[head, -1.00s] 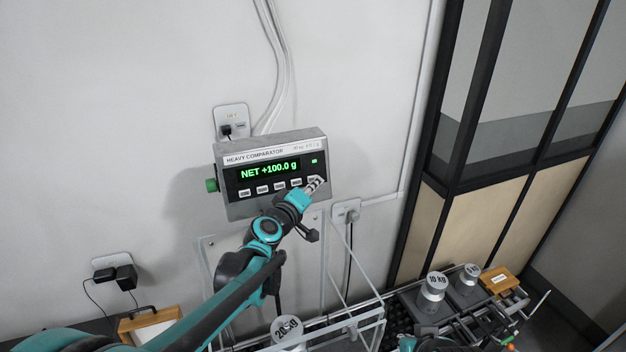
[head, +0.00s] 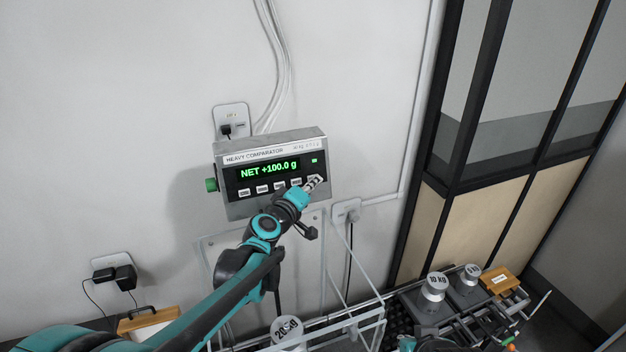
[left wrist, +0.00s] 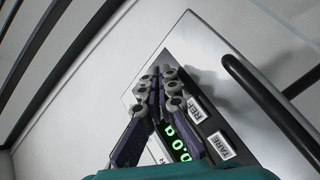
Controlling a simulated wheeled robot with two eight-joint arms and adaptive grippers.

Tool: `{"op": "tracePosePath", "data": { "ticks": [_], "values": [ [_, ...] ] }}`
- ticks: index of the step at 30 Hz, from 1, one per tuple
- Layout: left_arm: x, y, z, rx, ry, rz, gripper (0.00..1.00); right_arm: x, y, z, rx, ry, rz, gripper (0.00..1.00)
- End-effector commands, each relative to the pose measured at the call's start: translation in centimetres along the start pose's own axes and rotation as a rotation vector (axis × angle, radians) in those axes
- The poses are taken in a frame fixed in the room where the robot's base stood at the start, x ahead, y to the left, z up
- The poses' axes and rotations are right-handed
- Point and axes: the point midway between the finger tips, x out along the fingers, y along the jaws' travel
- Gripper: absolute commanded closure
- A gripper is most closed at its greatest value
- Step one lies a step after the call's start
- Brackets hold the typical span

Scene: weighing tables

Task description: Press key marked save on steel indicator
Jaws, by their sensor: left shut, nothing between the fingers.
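The steel indicator (head: 222,165) hangs on the wall, its green display (head: 268,170) reading NET +100.0 g. A row of pale keys (head: 262,189) runs below the display; their print is too small to read in the head view. My left gripper (head: 316,183) is shut and empty, its fingertips at the right end of this row, covering the key there. In the left wrist view the shut fingers (left wrist: 162,82) lie over the panel beside a key that seems to read REF (left wrist: 195,110) and a TARE key (left wrist: 221,145). I cannot tell whether the fingertips touch a key. No save marking is readable.
A green knob (head: 211,185) sticks out of the indicator's left side. A clear-walled frame (head: 352,318) stands below it, with a 20 KG weight (head: 286,330). A 10 KG weight (head: 434,288) stands at lower right. Wall sockets (head: 346,211) and cables are nearby.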

Motion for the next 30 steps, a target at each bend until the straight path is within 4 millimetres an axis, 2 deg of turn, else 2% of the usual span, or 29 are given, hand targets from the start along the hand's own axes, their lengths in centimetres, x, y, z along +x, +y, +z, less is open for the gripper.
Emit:
{"op": "tracePosePath", "data": {
  "ticks": [30],
  "values": [
    [0.54,-0.40,-0.43,0.000,0.001,0.000,1.00,0.29,0.00,0.21,0.000,0.000,0.000,1.00]
  ]
}}
